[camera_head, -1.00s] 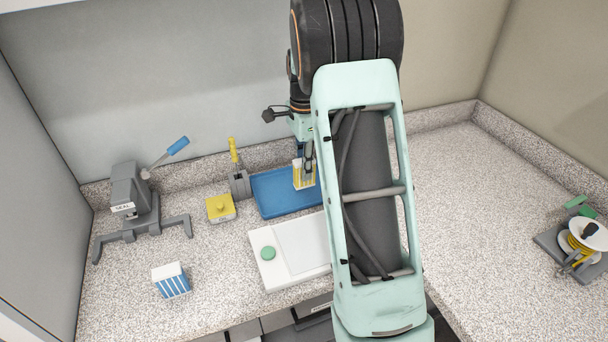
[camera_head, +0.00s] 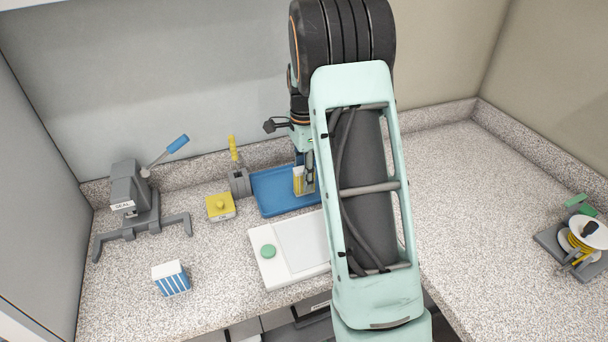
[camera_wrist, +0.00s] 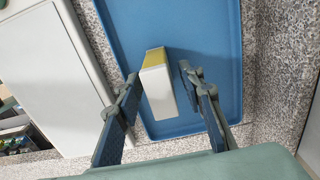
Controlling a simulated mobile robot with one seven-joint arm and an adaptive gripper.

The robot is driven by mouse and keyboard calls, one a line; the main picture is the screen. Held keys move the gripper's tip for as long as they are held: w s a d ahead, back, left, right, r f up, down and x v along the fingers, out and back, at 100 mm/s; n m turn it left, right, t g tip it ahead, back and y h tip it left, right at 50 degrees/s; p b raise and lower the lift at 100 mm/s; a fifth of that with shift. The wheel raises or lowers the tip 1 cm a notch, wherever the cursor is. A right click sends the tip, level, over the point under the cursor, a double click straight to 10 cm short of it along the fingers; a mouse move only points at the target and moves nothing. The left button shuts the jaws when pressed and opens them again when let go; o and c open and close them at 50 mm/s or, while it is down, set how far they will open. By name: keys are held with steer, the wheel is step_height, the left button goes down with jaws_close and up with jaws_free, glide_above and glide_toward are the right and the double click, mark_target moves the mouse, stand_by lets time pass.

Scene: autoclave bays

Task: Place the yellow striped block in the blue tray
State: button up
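The yellow striped block (camera_head: 298,181) stands upright in the blue tray (camera_head: 272,203), partly hidden by my gripper in the head view. In the wrist view the block shows a white top (camera_wrist: 160,94) and a yellow side, with blue tray surface (camera_wrist: 205,30) around it. My gripper (camera_wrist: 160,72) has its two fingers spread on either side of the block. A gap shows between the right finger and the block; the left finger is very near it, and I cannot tell whether it touches.
A white board with a green knob (camera_head: 268,251) lies in front of the tray. A yellow button box (camera_head: 220,206) and a grey sealer (camera_head: 131,190) stand left. A blue striped block (camera_head: 171,279) is at front left.

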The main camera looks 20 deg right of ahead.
step_height(320, 180, up, 12)
steer(key=shift+r, duration=0.25)
stand_by(0.6)
